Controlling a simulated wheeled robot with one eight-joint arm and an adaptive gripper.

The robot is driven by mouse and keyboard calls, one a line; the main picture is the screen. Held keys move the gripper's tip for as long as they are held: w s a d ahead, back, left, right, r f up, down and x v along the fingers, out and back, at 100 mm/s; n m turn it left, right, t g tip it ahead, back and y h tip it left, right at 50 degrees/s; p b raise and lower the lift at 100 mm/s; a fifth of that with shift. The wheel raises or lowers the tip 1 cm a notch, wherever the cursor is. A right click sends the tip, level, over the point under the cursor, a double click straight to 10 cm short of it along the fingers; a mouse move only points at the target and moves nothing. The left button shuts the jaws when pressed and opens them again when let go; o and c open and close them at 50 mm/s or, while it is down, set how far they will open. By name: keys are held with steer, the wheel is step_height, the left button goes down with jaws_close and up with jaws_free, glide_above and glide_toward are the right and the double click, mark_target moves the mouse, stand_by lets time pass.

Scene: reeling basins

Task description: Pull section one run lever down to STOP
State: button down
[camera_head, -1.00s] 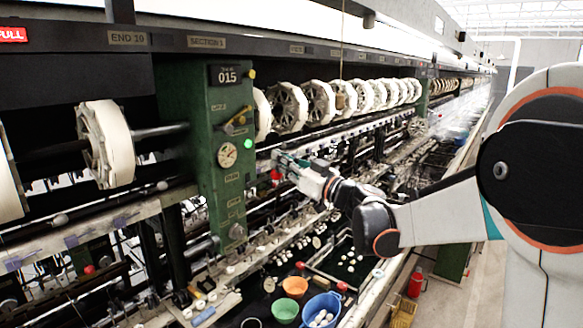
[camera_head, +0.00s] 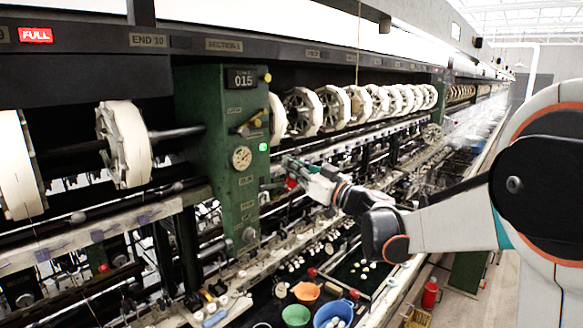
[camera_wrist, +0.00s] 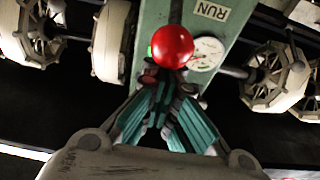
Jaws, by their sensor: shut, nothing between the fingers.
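The section one run lever shows as a round red knob (camera_wrist: 171,46) in the wrist view, in front of the green post and next to a gauge and a RUN label. In the head view the red knob (camera_head: 291,184) is small, just right of the green post (camera_head: 216,150). My gripper (camera_wrist: 168,88) has its teal fingers drawn together, tips just below the knob in the wrist picture. In the head view my gripper (camera_head: 288,163) is beside the knob. I cannot tell whether the fingers touch the knob.
A green lamp (camera_head: 263,147) and a gauge (camera_head: 242,157) sit on the post. White reels (camera_head: 302,110) line the machine to the right. Orange (camera_head: 306,291), green (camera_head: 295,316) and blue (camera_head: 333,312) bowls stand below. A red extinguisher (camera_head: 430,293) stands by the aisle.

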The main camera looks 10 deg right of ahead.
mark_target(295, 185)
steer(key=shift+w+f, duration=0.1)
steer(key=shift+s+d+f+b, duration=0.15)
steer(key=shift+s+f+b, duration=0.1)
steer(key=shift+f+b, duration=0.55)
steer(key=shift+s+d+f+b, duration=0.15)
steer(key=shift+s+f+b, duration=0.1)
steer(key=shift+f+b, duration=0.5)
steer(key=shift+f, duration=0.15)
steer(key=shift+f+b, duration=1.1)
steer(key=shift+f, duration=0.4)
steer(key=shift+d+r+p, duration=0.1)
steer(key=shift+r+p, duration=0.5)
steer(key=shift+r, duration=0.3)
steer(key=b+v, duration=0.2)
steer(key=v, duration=1.4)
